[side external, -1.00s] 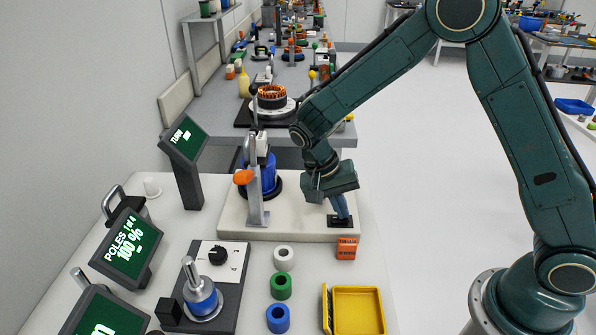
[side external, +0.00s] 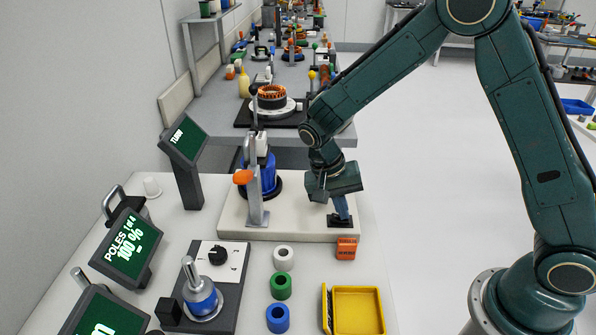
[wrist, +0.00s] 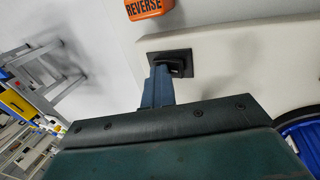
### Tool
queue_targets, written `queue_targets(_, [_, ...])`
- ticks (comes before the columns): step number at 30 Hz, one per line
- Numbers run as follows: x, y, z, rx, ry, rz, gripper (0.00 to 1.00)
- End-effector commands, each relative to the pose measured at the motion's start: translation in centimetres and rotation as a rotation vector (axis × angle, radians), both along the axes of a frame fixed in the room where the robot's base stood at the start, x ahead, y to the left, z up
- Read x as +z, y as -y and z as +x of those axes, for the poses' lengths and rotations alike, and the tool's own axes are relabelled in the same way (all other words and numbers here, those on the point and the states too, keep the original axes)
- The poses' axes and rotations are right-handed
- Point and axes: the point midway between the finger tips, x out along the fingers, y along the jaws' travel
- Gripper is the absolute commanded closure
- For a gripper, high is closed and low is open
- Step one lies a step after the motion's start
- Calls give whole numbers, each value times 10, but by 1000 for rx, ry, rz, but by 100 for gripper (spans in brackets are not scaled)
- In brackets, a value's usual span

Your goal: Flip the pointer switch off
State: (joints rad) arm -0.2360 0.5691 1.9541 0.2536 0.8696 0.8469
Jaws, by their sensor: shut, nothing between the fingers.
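A black pointer-like knob (side external: 218,255) sits on a white plate with small marks in the side view, on the dark fixture at lower left. Its exact pointing direction is too small to tell. My gripper (side external: 342,215) is well to its right, pointing down at a small black switch base (side external: 340,222) at the front edge of the pale slab. In the wrist view the blue fingers (wrist: 160,75) are together, with nothing between them, at the black switch (wrist: 171,63). The fingers partly hide this switch, and I cannot tell whether they touch it. The knob is outside the wrist view.
An orange label block (side external: 347,248) stands in front of the slab; it reads REVERSE in the wrist view (wrist: 148,8). A blue motor-like part and an orange-ended clamp (side external: 243,177) stand left of my gripper. Coloured rings (side external: 281,286) and a yellow tray (side external: 358,310) lie nearer.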

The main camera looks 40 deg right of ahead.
Motion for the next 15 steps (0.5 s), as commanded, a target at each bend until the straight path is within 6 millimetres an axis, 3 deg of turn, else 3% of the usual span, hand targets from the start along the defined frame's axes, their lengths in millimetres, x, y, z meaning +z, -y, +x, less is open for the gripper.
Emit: queue_targets(15, [-5,-13,11,8,2,4,100])
